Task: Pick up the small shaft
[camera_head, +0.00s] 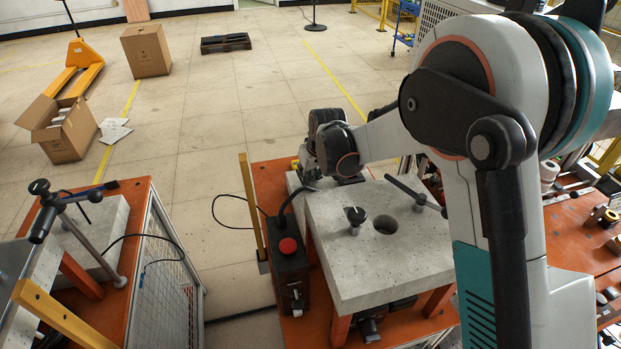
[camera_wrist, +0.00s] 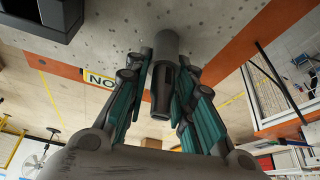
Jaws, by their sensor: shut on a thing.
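The small shaft (camera_wrist: 162,88) is a grey stepped cylinder with a darker, narrower lower part in the wrist view. My gripper (camera_wrist: 165,66) has its two teal-and-grey fingers closed on either side of it. The shaft's upper end shows against the speckled grey stone slab (camera_wrist: 215,22); I cannot tell whether it touches the slab. In the head view, my wrist is over the far left edge of the slab (camera_head: 350,275), and the fingers and shaft are mostly hidden there.
The slab has a round hole (camera_head: 386,226), with a short dark-topped post (camera_head: 355,218) beside it and a dark rod (camera_head: 411,192) to the right. A control box with a red button (camera_head: 288,246) stands at the slab's left. A second orange bench (camera_head: 145,225) is farther left.

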